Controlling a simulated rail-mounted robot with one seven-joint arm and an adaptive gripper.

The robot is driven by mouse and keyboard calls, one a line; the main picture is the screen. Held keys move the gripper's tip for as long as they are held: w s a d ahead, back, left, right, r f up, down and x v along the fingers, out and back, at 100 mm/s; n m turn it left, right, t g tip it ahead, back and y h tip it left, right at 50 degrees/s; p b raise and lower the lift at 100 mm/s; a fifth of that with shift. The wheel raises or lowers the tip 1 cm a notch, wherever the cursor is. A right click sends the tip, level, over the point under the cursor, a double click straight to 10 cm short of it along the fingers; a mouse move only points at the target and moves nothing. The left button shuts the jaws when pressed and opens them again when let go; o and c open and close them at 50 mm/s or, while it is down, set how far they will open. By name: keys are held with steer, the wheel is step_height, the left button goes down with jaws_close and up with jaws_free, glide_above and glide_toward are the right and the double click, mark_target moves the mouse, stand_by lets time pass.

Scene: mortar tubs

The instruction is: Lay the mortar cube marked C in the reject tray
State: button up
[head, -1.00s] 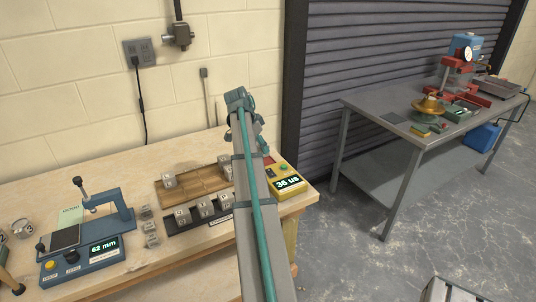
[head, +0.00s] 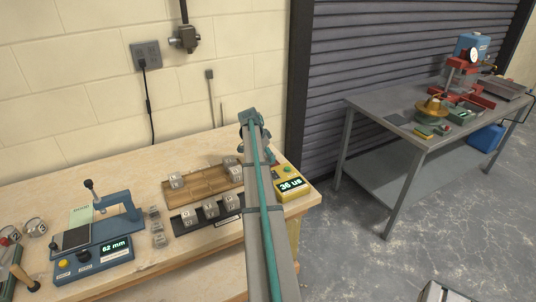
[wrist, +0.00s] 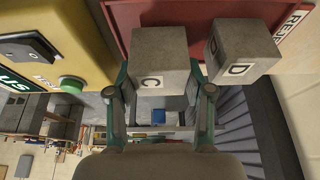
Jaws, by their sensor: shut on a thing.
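In the wrist view, my gripper (wrist: 160,92) is shut on a grey mortar cube marked C (wrist: 158,62), with one finger at each side. The cube is in front of the red reject tray (wrist: 182,12), whose label is partly cut off. Another grey cube marked D (wrist: 243,54) is in the tray to the right of cube C, with a narrow gap between them. I cannot tell whether cube C touches the tray floor. In the head view, my arm hides the tray and the held cube.
A yellow timing meter (head: 291,188) reading 36 us stands close beside the tray. Several cubes sit on a wooden board (head: 205,181) and a dark rack (head: 185,227) to the left. A blue gauge (head: 95,262) stands further left. The wall is behind.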

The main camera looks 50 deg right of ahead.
steer(key=shift+f, duration=0.4)
steer(key=shift+f, duration=0.1)
steer(key=o, duration=1.4)
steer(key=b+v, duration=0.2)
steer(key=v, duration=1)
steer(key=shift+a+b, duration=0.1)
steer(key=shift+b, duration=0.3)
